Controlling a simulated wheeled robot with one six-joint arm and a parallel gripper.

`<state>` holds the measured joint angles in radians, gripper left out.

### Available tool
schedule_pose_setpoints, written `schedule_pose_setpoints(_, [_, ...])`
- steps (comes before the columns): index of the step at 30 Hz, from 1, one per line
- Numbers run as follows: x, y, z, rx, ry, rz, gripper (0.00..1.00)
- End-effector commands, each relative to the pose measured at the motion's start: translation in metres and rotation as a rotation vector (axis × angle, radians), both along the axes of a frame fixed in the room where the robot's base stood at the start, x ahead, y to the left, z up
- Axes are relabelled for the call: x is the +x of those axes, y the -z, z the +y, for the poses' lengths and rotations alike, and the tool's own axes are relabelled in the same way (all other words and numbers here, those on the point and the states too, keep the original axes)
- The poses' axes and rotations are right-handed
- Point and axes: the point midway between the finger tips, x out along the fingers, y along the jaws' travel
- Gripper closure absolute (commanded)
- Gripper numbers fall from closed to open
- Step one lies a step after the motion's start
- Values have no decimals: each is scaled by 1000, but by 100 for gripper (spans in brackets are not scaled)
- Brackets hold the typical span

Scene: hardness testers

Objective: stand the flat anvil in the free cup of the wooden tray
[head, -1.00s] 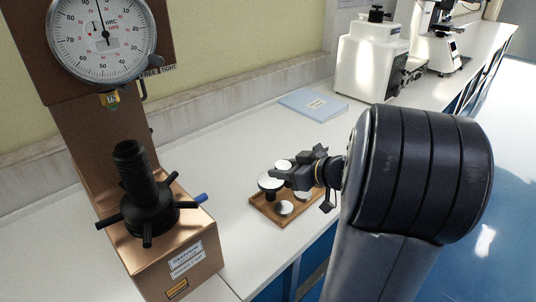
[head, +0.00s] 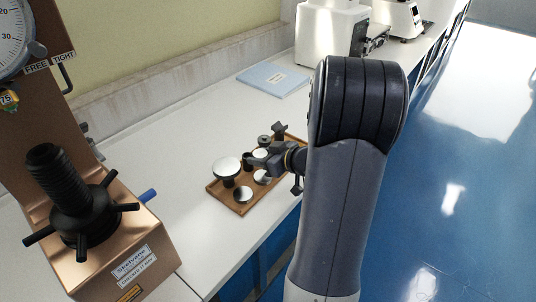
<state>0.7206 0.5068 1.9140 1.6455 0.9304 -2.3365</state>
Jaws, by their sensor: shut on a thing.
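The wooden tray (head: 213,193) lies on the white bench, left of my arm. My gripper (head: 256,159) is over its middle, shut on a small part with a pale round top, which looks like the flat anvil (head: 260,154). The fingers hide most of its stem, and I cannot tell whether its foot touches the tray. A wide silver-topped anvil (head: 227,166) on a dark stem stands at the tray's left end. Two low pale discs, one near the front corner (head: 243,194) and one nearer my gripper (head: 262,177), lie along the front side. The free cup cannot be made out.
A dark round piece (head: 264,140) and a dark notched piece (head: 279,128) stand behind my gripper. The bronze hardness tester (head: 110,240) with black spindle handles is at left. A blue folder (head: 273,79) lies behind the tray. White instruments (head: 330,35) stand farther back. Bench between is clear.

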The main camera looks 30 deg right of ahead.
Motion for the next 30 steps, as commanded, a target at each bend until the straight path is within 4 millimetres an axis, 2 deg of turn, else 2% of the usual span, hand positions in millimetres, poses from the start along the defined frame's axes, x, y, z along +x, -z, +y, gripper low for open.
schedule_pose_setpoints(9, [30, 3, 11, -2, -3, -3, 80])
schedule_pose_setpoints(15, [42, 1, 16, -1, -2, -2, 80])
schedule_pose_setpoints(30, [47, -1, 17, 1, 0, -2, 80])
